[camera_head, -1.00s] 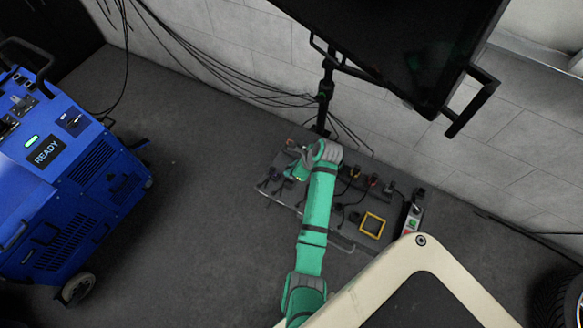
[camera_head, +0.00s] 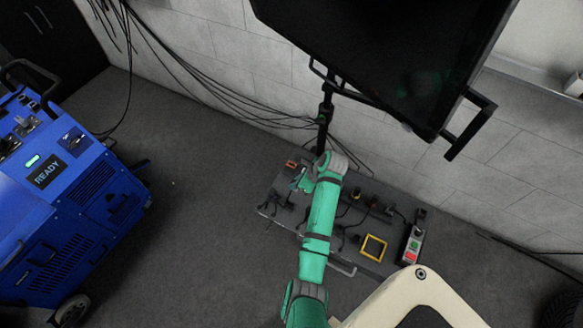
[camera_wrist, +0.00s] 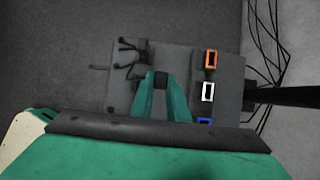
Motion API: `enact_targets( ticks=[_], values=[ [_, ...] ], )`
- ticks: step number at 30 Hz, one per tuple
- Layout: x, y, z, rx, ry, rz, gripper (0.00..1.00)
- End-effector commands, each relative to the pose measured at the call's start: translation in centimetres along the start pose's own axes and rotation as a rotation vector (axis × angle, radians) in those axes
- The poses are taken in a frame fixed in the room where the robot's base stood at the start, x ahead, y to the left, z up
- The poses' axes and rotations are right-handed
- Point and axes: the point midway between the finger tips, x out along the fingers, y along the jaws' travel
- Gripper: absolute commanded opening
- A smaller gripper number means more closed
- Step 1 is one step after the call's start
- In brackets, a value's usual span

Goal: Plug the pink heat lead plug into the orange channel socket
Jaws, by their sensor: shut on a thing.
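My gripper (camera_wrist: 160,82) is shut on a small dark piece (camera_wrist: 161,79), seen from above between its fingertips in the wrist view. No pink shows on it, so its colour mark cannot be told. The orange channel socket (camera_wrist: 211,58) is an orange-framed opening on the grey panel, right of and a little above the fingertips in the wrist view, apart from them. In the head view the orange socket (camera_head: 291,164) shows at the panel's far left corner, close to my gripper (camera_head: 298,184), whose tips are small and dark there.
A white-framed socket (camera_wrist: 208,92) and a blue-framed socket (camera_wrist: 204,121) line up with the orange one. Dark leads (camera_wrist: 130,57) lie at the panel's left.

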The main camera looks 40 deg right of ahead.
Motion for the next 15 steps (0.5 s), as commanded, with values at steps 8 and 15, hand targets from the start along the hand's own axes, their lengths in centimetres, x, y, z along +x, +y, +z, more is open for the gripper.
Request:
enact_targets(
  ticks=[8,15],
  values=[
    [-0.1,-1.5,0.1,0.0,-0.001,-0.001,0.0],
    [0.0,-2.7,0.0,0.0,0.0,0.0,0.0]
  ],
)
